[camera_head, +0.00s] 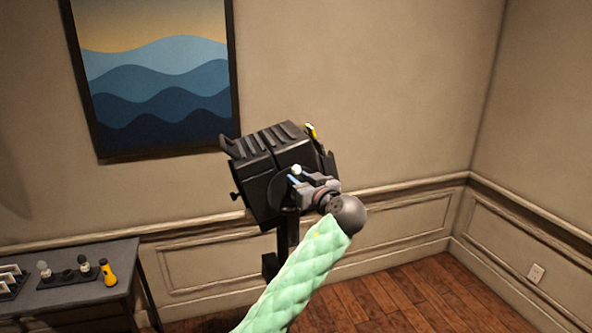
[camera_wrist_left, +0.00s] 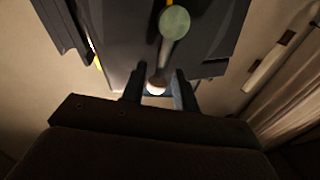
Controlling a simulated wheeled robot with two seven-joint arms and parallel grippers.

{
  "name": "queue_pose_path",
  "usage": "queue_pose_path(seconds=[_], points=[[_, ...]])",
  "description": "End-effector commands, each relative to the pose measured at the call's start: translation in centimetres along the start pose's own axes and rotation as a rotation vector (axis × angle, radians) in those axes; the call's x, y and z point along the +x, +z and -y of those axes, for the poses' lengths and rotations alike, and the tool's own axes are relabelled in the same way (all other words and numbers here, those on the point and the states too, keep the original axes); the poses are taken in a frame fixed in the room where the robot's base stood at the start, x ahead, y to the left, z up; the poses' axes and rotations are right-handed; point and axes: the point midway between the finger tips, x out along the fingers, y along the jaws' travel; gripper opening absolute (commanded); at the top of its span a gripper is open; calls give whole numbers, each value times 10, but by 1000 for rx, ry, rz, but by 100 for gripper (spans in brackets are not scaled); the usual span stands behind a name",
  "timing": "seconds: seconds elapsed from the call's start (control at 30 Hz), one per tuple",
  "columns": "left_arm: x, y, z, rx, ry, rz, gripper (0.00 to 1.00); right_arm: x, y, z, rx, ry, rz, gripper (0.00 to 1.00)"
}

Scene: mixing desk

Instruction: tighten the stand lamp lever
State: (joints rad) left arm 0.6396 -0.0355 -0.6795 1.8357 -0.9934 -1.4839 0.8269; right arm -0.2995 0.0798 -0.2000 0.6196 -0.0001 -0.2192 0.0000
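The stand lamp has a black boxy head (camera_head: 268,190) on a dark stand, tilted, in the middle of the head view. Its dark housing (camera_wrist_left: 215,30) fills the top of the left wrist view. A short dark lever (camera_wrist_left: 160,72) with a white end (camera_wrist_left: 155,90) reaches between my left fingers; a pale green round disc (camera_wrist_left: 174,22) lies above it. My left gripper (camera_head: 296,178) is at the side of the lamp head, and a white knob (camera_head: 296,169) shows at its fingertips. In the wrist view the fingers (camera_wrist_left: 158,92) stand apart around the lever end, with a gap on the right. My right gripper is not in view.
A grey table (camera_head: 120,257) at the left holds a dark rack with several bulbs (camera_head: 68,275) and a yellow-and-black torch-like tool (camera_head: 108,272). A framed picture (camera_head: 155,75) hangs behind. Wooden floor (camera_head: 420,295) at the right is clear.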

Motion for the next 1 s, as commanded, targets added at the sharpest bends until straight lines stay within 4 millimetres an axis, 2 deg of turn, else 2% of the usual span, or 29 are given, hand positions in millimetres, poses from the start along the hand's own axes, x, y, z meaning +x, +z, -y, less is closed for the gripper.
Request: queue_pose_path(seconds=[0.03,0.23,0.6,0.77,1.0], points=[[6,-3,0,4,-1,0,30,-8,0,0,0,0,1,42],[21,0,0,3,0,0,30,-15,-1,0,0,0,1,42],[24,2,0,1,0,1,30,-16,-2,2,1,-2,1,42],[24,1,0,1,0,1,0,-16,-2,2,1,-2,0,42],[24,1,0,-1,1,0,0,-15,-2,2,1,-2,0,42]])
